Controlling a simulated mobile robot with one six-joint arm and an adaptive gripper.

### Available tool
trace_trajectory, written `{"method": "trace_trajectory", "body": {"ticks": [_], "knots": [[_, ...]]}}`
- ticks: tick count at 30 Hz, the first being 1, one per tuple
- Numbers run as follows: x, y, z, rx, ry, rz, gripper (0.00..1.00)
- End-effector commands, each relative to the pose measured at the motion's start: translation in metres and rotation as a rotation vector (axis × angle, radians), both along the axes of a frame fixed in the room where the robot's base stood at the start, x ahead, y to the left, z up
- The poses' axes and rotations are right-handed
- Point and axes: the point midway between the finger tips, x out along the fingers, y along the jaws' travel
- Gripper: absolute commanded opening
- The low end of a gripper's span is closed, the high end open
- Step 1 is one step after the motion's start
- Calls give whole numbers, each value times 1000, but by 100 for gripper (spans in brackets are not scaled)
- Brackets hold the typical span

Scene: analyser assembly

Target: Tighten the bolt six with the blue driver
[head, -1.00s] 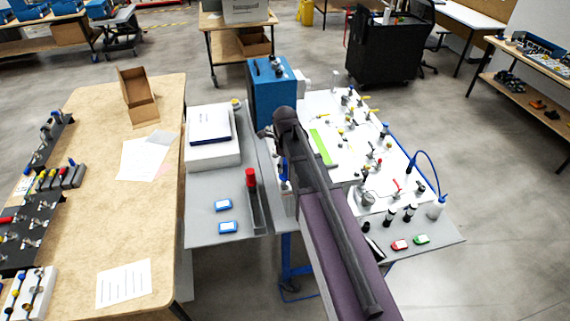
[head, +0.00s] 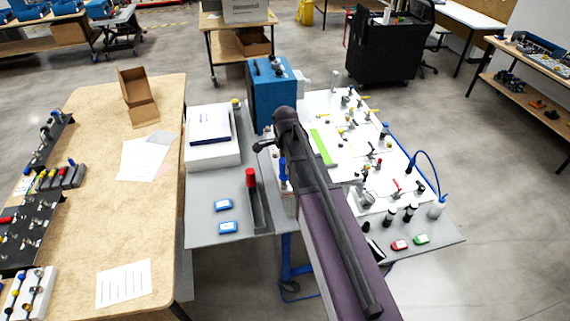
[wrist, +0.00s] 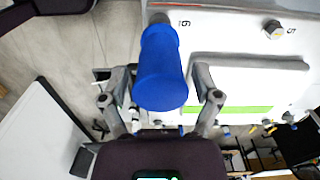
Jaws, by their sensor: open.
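The blue driver (wrist: 163,70) stands by the printed 6 on the white panel (wrist: 225,22) in the wrist view. Its handle points toward the camera and hides its tip and most of what is under it, so I cannot tell how it sits on bolt six. My gripper (wrist: 160,98) is open, with one finger on each side of the handle and visible gaps between. In the head view a blue upright handle (head: 283,172) shows just left of my arm, at the panel's near left edge.
Bolt five (wrist: 273,29) stands right of the driver, near a raised white block with a green strip (wrist: 235,109). In the head view, a blue box (head: 272,95) stands behind my wrist. A red-handled tool (head: 250,178) stands in a grey rack to the left.

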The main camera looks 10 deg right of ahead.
Motion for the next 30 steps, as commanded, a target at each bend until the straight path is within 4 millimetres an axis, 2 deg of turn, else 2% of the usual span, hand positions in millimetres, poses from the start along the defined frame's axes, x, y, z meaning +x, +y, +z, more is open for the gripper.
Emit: {"method": "trace_trajectory", "body": {"ticks": [30], "knots": [[0,0,0,0,0,784,81]]}}
